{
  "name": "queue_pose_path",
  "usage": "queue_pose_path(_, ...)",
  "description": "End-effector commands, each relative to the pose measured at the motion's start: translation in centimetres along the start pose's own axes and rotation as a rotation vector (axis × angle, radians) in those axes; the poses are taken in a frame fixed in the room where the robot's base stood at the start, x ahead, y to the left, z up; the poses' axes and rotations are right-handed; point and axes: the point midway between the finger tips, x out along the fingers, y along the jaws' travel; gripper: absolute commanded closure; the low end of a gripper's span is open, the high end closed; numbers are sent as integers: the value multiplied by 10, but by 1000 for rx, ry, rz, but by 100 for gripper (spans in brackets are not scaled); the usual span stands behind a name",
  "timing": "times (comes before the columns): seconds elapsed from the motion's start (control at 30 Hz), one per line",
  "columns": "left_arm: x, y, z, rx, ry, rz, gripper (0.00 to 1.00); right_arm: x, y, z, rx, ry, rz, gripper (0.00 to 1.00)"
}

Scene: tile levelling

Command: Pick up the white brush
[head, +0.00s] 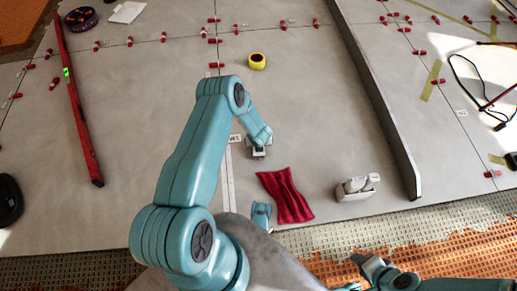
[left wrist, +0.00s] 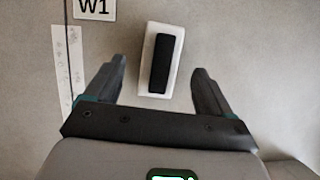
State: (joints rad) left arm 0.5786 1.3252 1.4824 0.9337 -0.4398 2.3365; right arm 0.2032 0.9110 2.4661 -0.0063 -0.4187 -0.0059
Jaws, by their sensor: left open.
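The white brush (left wrist: 150,72) lies on the grey tile floor in the left wrist view. It is a white block with a black strip along its top, slightly tilted in the picture. My left gripper (left wrist: 158,85) is open, its two dark fingers apart on either side of the brush's near end, with gaps at both sides. In the head view my left gripper (head: 259,152) is over the floor beside the W1 label, and it largely hides the brush there. A dark end of my right arm (head: 372,268) shows at the bottom right; its jaws are unclear.
A yellow tape roll (head: 256,61) is farther back. A red level (head: 75,95) lies left; a raised dark edge (head: 380,100) runs at right. Small red clips line the joints.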

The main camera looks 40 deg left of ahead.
Motion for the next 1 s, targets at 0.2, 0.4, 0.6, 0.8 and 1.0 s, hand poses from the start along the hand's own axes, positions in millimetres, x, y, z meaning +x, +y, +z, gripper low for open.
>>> queue_pose_path(0.2,36,-1,0,-1,0,0,17,27,9,-14,-12,56,-2,57)
queue_pose_path(0.4,35,-1,1,0,0,-1,17,25,8,-16,-14,63,-2,57)
queue_pose_path(0.6,35,-1,1,0,0,0,59,25,8,-16,-13,62,-2,57)
queue_pose_path(0.8,35,-1,1,0,0,0,86,25,8,-16,-13,62,-2,57)
queue_pose_path(1.0,32,-1,3,0,-1,0,86,23,8,-15,-13,59,-2,57)
